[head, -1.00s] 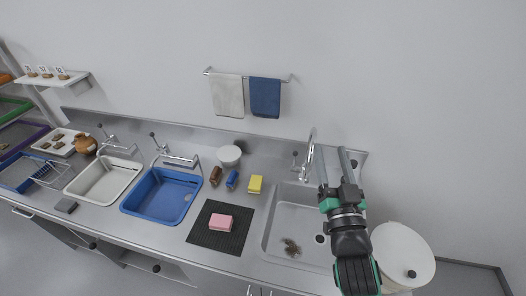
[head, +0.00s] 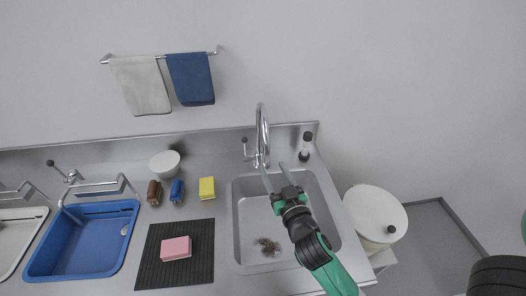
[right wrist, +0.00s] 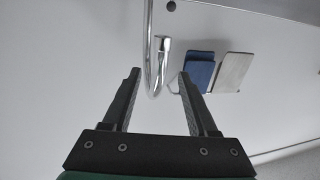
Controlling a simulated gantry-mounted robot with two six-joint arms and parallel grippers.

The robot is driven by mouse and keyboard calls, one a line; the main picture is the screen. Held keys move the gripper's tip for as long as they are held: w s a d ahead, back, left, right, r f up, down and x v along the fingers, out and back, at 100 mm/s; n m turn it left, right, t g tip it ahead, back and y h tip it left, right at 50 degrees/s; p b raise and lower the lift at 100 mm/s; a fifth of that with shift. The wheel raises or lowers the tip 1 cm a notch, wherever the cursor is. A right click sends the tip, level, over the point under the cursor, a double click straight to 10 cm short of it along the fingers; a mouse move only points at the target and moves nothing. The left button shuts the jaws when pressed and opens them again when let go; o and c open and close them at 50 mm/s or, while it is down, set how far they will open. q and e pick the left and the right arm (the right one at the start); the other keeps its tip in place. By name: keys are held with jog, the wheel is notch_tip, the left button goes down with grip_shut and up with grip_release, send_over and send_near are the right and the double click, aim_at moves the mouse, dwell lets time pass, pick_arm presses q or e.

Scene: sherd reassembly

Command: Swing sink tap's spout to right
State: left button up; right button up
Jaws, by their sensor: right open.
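In the right wrist view, the curved spout (right wrist: 161,62) shows upside down in the gap between the open fingers (right wrist: 158,76). I cannot tell whether it lies between them in depth; no contact is visible. My left gripper is out of view.
The sink (head: 240,230) holds a small brown clump (head: 268,246). A dark-topped bottle (head: 306,146) stands behind the sink, right of the tap. A yellow sponge (head: 207,188) and pink sponge (head: 176,247) lie left. A lidded white bin (head: 376,212) stands right.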

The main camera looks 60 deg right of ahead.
jog(key=x, duration=0.9)
jog(key=shift+w+d, duration=0.15)
grip_shut()
dwell(1.0)
